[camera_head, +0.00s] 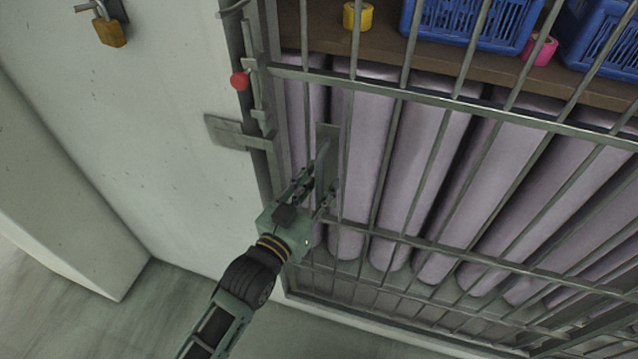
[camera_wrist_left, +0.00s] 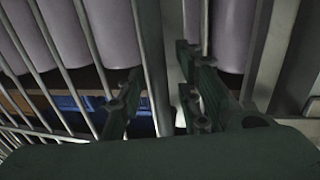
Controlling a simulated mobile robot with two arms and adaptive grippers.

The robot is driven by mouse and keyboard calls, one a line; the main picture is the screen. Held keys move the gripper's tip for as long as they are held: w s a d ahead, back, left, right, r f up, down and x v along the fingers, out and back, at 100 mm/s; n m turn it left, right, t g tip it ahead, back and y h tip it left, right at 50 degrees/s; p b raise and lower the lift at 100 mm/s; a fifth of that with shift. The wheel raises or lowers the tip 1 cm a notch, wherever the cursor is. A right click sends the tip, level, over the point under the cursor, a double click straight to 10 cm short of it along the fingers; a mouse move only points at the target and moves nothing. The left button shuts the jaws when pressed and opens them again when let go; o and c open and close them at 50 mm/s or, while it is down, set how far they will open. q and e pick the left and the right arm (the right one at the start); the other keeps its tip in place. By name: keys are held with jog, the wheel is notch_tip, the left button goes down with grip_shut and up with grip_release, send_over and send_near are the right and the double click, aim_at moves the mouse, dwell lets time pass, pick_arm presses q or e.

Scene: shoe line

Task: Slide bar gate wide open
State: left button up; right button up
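The bar gate (camera_head: 397,93) is a grid of grey metal bars, its left edge at the post beside the pale wall. A flat upright handle plate (camera_head: 327,150) is on the gate near that edge. A bolt with a red knob (camera_head: 239,81) and a latch plate (camera_head: 226,131) are at the post. My left gripper (camera_head: 319,188) is at the lower part of the handle. In the left wrist view its fingers (camera_wrist_left: 160,100) are apart, with a metal upright (camera_wrist_left: 151,60) between them; I cannot tell whether they touch it. My right gripper is not in view.
Behind the bars stand several lilac rolls (camera_head: 420,170). Above them, a brown shelf (camera_head: 390,55) holds blue crates (camera_head: 475,22), a yellow roll (camera_head: 357,16) and a pink roll (camera_head: 539,50). A brass padlock (camera_head: 110,32) hangs on the left wall. The floor (camera_head: 150,310) at lower left is clear.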

pick_arm(q)
jog(key=shift+c, duration=0.2)
grip_shut()
dwell(0.4)
